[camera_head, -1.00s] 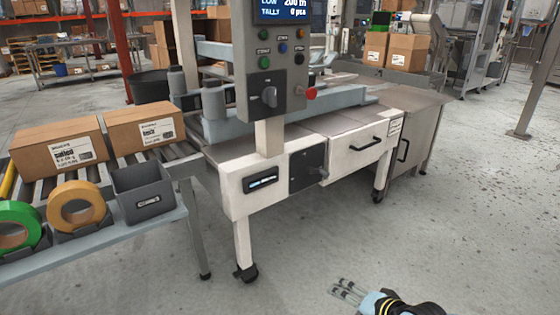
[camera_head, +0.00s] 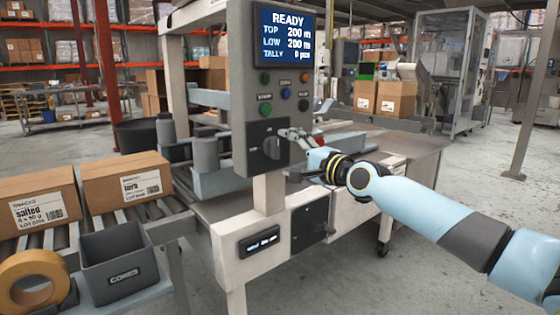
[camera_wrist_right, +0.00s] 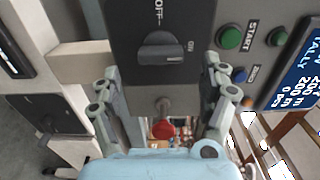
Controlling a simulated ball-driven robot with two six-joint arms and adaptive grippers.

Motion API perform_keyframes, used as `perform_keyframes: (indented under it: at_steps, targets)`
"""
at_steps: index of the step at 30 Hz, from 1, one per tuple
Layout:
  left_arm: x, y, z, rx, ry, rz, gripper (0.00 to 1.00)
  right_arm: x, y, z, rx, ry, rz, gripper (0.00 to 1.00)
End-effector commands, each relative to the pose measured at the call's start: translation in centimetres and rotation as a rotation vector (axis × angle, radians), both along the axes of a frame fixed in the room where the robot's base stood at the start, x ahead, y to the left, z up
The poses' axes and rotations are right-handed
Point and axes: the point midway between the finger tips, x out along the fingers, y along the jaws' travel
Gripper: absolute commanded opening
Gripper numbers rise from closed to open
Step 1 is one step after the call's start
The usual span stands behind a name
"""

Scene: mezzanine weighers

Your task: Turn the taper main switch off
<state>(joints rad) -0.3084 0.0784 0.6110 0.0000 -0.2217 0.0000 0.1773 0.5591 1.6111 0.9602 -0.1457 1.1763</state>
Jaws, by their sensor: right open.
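The taper's main switch (camera_head: 271,147) is a dark rotary knob low on the grey control panel (camera_head: 240,120). In the right wrist view the knob (camera_wrist_right: 162,48) lies crosswise, its end toward the ON mark; the OFF mark is above it. My right gripper (camera_head: 291,153) is at the panel's lower right edge, beside the knob. In the wrist view its open fingers (camera_wrist_right: 160,78) stand either side of the space below the knob, with nothing gripped. My left gripper is out of view.
A red button (camera_wrist_right: 163,129) on a stem shows between the fingers. Green START (camera_wrist_right: 231,38) and blue buttons (camera_wrist_right: 240,74) are close to the right finger. The lit display (camera_head: 285,38) reads READY. Cartons (camera_head: 127,178) and a cores bin (camera_head: 118,268) stand at left.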

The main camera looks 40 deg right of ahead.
Motion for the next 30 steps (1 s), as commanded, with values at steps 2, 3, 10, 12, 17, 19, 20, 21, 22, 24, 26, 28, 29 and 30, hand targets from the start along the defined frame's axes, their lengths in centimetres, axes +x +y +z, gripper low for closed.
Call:
perform_keyframes:
  at_steps: [2,3,10,12,17,19,20,21,22,24,26,28,29,30]
  targets:
    - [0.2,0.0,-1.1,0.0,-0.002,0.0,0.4,1.5,0.2,-0.4,0.003,-0.001,0.0,0.79]
    - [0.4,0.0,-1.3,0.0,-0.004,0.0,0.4,2.0,0.2,-0.4,0.002,-0.001,-0.001,0.79]
    - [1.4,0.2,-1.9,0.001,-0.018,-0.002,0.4,3.8,0.3,-0.1,0.0,0.001,0.0,0.79]
    - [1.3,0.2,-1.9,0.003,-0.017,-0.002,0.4,3.9,0.3,0.0,-0.001,0.001,0.001,0.79]
    - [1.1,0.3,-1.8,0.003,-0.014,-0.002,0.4,3.9,0.3,0.1,-0.001,0.001,0.001,0.79]
    - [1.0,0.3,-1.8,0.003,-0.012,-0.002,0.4,3.9,0.3,0.1,-0.001,0.001,0.0,0.74]
    - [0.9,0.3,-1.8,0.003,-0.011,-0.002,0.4,3.9,0.3,0.0,-0.001,0.001,0.0,0.7]
    - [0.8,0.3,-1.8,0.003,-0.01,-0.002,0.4,3.9,0.3,0.0,-0.001,0.001,0.0,0.64]
    - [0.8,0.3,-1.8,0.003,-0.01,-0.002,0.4,3.9,0.3,0.0,0.0,0.001,0.0,0.61]
    - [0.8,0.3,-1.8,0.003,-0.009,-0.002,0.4,3.9,0.3,0.0,0.0,0.001,0.0,0.51]
    - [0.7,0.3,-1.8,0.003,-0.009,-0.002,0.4,3.9,0.3,0.0,0.0,0.001,0.0,0.44]
    - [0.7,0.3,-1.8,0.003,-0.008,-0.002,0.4,3.9,0.3,0.0,0.0,0.001,0.0,0.34]
    - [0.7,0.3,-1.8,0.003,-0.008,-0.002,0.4,3.9,0.3,0.0,0.0,0.001,0.0,0.3]
    - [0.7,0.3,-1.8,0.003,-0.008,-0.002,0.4,3.9,0.3,0.0,0.0,0.001,0.0,0.25]
